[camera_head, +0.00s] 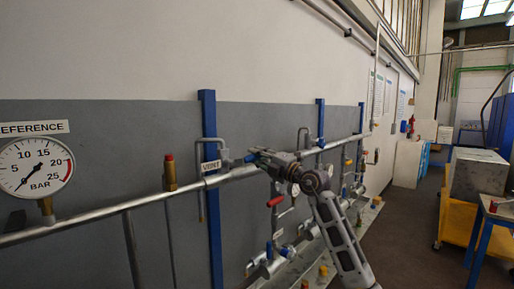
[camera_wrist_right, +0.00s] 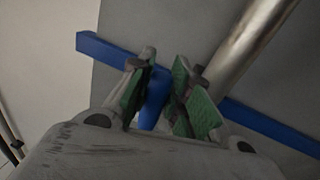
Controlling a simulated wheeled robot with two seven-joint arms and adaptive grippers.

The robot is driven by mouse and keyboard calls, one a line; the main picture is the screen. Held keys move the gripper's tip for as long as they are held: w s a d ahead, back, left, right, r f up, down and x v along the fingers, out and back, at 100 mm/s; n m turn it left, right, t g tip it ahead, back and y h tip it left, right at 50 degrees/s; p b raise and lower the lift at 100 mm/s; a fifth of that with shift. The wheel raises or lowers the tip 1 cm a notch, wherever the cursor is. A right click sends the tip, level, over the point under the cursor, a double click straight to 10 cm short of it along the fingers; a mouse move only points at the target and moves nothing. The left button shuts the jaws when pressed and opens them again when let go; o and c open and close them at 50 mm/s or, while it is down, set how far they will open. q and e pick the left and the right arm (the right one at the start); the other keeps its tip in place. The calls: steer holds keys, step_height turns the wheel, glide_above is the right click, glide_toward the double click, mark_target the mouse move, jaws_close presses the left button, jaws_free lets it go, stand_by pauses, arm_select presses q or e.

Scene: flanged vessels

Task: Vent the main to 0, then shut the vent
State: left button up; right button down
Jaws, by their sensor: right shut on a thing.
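My right gripper (camera_head: 257,156) is at the wall pipework, just right of the white VENT tag (camera_head: 211,165). In the right wrist view its green-padded fingers (camera_wrist_right: 165,92) are shut on a blue handle (camera_wrist_right: 154,97), which shows between them. In the head view, a small blue end of the handle (camera_head: 249,158) shows at the fingertips; the gripper hides the rest. The main pipe (camera_head: 95,216) runs along the wall beneath the tag. The REFERENCE gauge (camera_head: 36,166), in bar, is at the left; its needle points to the lower left, near the low end. My left gripper is not in view.
A brass fitting with a red cap (camera_head: 170,172) stands on the pipe. Blue posts (camera_head: 208,120) hold the pipework. A red-handled valve (camera_head: 276,201) and other valves sit lower, near my right arm. A yellow cart (camera_head: 455,222) and blue-legged table (camera_head: 483,235) stand right, across open floor.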

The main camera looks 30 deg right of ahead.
steer(key=shift+f+m+p, duration=0.4)
steer(key=shift+f+m, duration=0.15)
steer(key=shift+m, duration=0.15)
steer(key=shift+f, duration=0.1)
steer(key=c, duration=1.3)
jaws_free()
steer(key=v, duration=1.2)
